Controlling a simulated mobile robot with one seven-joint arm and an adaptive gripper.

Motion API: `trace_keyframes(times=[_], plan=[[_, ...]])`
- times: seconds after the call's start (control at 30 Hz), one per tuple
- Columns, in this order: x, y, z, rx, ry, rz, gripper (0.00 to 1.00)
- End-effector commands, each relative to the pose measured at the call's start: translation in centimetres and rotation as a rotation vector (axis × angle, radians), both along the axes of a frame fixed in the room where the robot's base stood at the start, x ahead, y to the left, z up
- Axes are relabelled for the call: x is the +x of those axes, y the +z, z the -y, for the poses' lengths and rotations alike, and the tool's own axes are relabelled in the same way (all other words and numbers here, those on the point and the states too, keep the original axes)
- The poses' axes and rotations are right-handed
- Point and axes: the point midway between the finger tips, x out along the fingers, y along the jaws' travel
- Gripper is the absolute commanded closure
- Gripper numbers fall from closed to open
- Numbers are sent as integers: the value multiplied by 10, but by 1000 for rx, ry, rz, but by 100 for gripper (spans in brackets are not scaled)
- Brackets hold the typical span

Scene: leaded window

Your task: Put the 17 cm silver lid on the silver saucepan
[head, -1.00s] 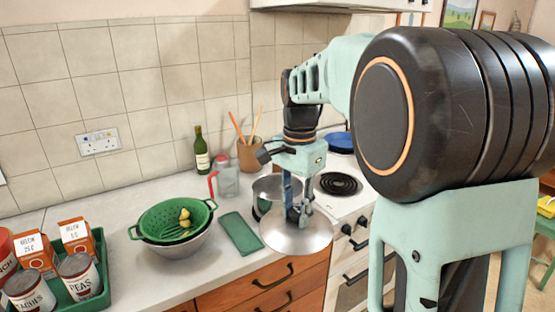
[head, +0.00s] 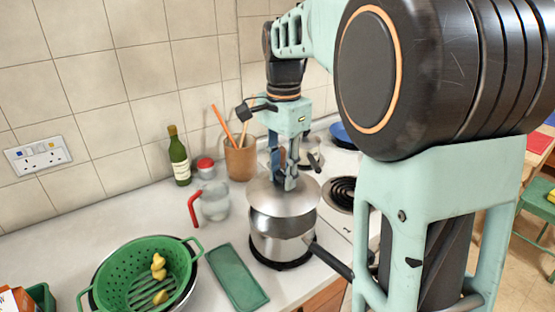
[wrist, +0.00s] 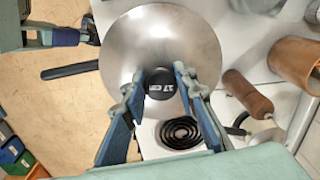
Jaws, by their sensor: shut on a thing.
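The silver lid (head: 262,198) is held level over the silver saucepan (head: 278,240) in the head view. The saucepan stands upright on a dark round base on the counter, its black handle (head: 328,258) pointing right and toward me. The lid hides the pan's mouth, so I cannot tell whether it touches the rim. My gripper (head: 286,183) points down, shut on the lid's knob. In the wrist view the lid (wrist: 140,45) covers the pan body, and its black knob (wrist: 160,84), marked 17 cm, sits between the fingers (wrist: 158,88). The pan handle (wrist: 70,71) sticks out left.
The hob's coil ring (head: 342,192) is to the right. Tiled wall stands behind.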

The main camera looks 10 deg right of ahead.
Motion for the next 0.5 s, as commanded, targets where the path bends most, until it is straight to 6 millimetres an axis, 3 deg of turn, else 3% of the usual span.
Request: trace_keyframes(times=[0.27, 0.5], plan=[[0, -9, 0, 1, 0, 1, 100], [0, -30, 0, 1, 0, 1, 100]])
